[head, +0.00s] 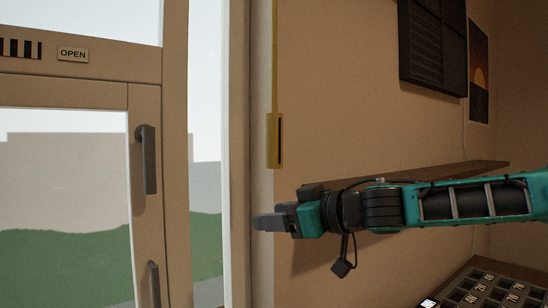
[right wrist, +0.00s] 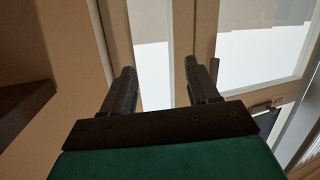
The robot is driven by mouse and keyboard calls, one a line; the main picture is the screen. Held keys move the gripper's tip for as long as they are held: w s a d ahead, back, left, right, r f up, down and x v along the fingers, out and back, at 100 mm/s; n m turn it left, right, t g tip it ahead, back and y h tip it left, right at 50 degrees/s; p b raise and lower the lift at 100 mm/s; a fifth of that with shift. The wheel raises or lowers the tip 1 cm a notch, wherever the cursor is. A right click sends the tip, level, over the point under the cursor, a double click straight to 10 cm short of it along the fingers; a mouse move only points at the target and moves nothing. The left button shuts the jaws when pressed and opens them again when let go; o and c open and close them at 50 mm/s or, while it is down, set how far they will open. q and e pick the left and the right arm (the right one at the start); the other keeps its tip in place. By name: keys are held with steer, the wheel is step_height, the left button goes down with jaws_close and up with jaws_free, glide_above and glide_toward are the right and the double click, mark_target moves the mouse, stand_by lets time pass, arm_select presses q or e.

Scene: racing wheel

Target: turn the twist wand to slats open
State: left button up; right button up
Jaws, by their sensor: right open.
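The twist wand (head: 274,80) is a thin yellow rod hanging upright beside the window frame in the head view. Its lower end is a thicker yellow handle (head: 274,140) with a dark slot. My right gripper (head: 262,222) reaches in from the right, below the handle's lower end and apart from it. In the right wrist view its two dark fingers (right wrist: 157,78) stand wide apart with nothing between them but the window behind. I cannot make out the wand in the right wrist view. My left gripper is not in view.
A brown wall shelf (head: 440,173) runs just behind my right arm. A door or window panel with grey handles (head: 150,160) and an OPEN label (head: 73,54) is at the left. A dark wall panel (head: 432,45) hangs upper right. A tray of small items (head: 490,290) is lower right.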

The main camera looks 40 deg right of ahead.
mark_target(281, 139)
steer(key=s+d+r+m+t, duration=0.1)
steer(key=s+d+r, duration=0.15)
steer(key=r, duration=0.25)
steer(key=s+d+r+t+h, duration=0.1)
steer(key=s+r, duration=0.2)
steer(key=r, duration=0.1)
steer(key=s+d+r+m+t, duration=0.1)
steer(key=s+r, duration=0.1)
steer(key=r, duration=0.3)
steer(key=w, duration=0.8)
steer(key=w+p, duration=0.1)
steer(key=w, duration=0.3)
steer(key=shift+w+a+f, duration=0.1)
steer(key=shift+w+a, duration=0.2)
steer(key=shift+w, duration=0.05)
steer(key=shift+c, duration=0.2)
steer(key=c, duration=0.9)
